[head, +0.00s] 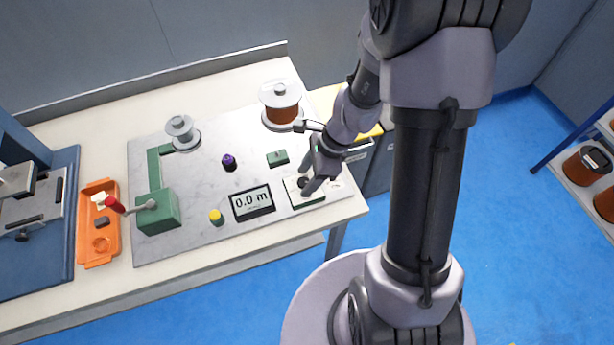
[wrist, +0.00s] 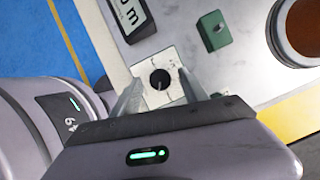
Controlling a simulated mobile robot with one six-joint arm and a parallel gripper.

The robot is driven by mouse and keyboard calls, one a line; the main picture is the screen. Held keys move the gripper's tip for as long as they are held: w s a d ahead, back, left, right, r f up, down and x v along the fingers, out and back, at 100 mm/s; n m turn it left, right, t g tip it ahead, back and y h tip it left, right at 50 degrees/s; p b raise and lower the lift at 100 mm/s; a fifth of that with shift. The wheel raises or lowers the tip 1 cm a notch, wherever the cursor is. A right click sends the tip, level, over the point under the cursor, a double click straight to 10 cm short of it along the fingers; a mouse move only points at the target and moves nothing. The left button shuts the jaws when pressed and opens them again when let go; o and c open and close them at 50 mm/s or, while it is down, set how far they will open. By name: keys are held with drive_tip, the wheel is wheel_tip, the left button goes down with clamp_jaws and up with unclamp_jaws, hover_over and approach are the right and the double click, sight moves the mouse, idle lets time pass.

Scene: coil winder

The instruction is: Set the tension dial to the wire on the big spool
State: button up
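The tension dial is a black round knob (wrist: 160,79) with a light pointer mark, on a white plate. Its dial box (head: 308,198) sits at the front right of the grey panel in the head view. The big spool (head: 281,97) carries copper-brown wire and stands at the panel's back right; part of it shows in the wrist view (wrist: 304,30). My gripper (wrist: 158,84) is over the dial, one finger on each side of the knob, with visible gaps. In the head view my gripper (head: 309,186) partly hides the knob. The scale markings are too small to read.
A display reading 0.0 m (head: 252,203) stands left of the dial. A green block (head: 278,158) lies behind it. A green crank box (head: 158,212), a small grey spool (head: 182,131), a purple piece (head: 229,162), a yellow button (head: 216,216) and an orange tray (head: 99,222) are farther left.

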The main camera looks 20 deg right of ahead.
clamp_jaws()
drive_tip(key=n+p, duration=0.1)
drive_tip(key=n, duration=0.1)
drive_tip(key=n+g+p, duration=0.1)
drive_tip(key=n, duration=0.1)
drive_tip(key=shift+w+r+g+p, duration=0.15)
drive_tip(key=shift+w+g+p, duration=0.05)
drive_tip(key=shift+g+p, duration=0.15)
drive_tip(key=n+p, duration=0.1)
drive_tip(key=n, duration=0.1)
drive_tip(key=n+g+p, duration=0.1)
drive_tip(key=n, duration=0.1)
drive_tip(key=shift+w+n+g, duration=0.15)
drive_tip(key=shift+n+g, duration=0.1)
drive_tip(key=shift+n, duration=0.05)
drive_tip(key=n+g+h+p, duration=0.1)
drive_tip(key=n+p, duration=0.1)
drive_tip(key=n, duration=0.2)
drive_tip(key=shift+w+a, duration=0.1)
drive_tip(key=shift+a, duration=0.05)
drive_tip(key=shift+w+a+n+g+h+p, duration=0.1)
drive_tip(key=shift+n+g+h+p, duration=0.25)
drive_tip(key=shift+n, duration=0.75)
drive_tip(key=shift+a+n+g+h+p, duration=0.15)
drive_tip(key=shift+n+h+p, duration=0.4)
drive_tip(key=shift+n, duration=0.55)
drive_tip(key=shift+d+n, duration=0.1)
drive_tip(key=shift+n, duration=0.2)
